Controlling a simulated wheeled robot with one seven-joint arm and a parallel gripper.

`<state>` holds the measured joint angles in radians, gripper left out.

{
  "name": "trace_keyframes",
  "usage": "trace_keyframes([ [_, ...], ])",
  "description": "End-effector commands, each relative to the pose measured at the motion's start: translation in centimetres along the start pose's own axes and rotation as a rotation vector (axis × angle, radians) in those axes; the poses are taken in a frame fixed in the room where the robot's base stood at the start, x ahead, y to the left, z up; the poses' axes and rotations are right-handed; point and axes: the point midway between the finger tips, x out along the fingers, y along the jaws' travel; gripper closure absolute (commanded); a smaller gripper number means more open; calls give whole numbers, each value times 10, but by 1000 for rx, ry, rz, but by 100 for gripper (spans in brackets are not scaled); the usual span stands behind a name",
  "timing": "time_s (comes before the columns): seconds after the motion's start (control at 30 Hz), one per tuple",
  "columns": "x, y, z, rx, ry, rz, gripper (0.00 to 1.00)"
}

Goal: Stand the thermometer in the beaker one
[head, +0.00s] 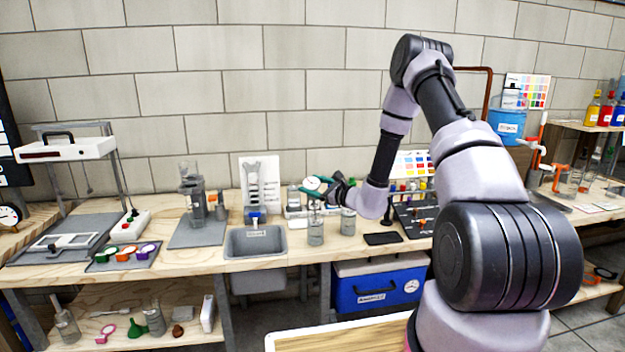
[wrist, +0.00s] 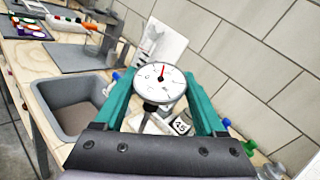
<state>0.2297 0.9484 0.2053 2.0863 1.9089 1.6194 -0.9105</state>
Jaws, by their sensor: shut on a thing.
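The thermometer has a round white dial (wrist: 160,83) with a red needle, and a thin stem below it. My gripper (wrist: 156,78), with teal fingers, is shut on the thermometer, one finger on each side of the dial. In the head view my gripper (head: 327,188) holds the thermometer dial (head: 312,183) above a clear glass beaker (head: 315,233) near the bench's front edge. A second glass vessel (head: 348,222) stands just to its right. I cannot tell which is beaker one, or whether the stem tip is inside the glass.
A grey sink (head: 256,241) lies left of the glassware. A dark flat pad (head: 383,239) and a dark rack (head: 420,218) lie to the right. A white board with tool outlines (head: 260,184) stands against the wall behind.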

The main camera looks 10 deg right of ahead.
Motion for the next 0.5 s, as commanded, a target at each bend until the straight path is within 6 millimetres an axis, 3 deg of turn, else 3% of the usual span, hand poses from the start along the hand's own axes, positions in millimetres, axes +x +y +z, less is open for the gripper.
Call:
trace_keyframes([
  [0.5,1,16,-39,1,0,1,83],
])
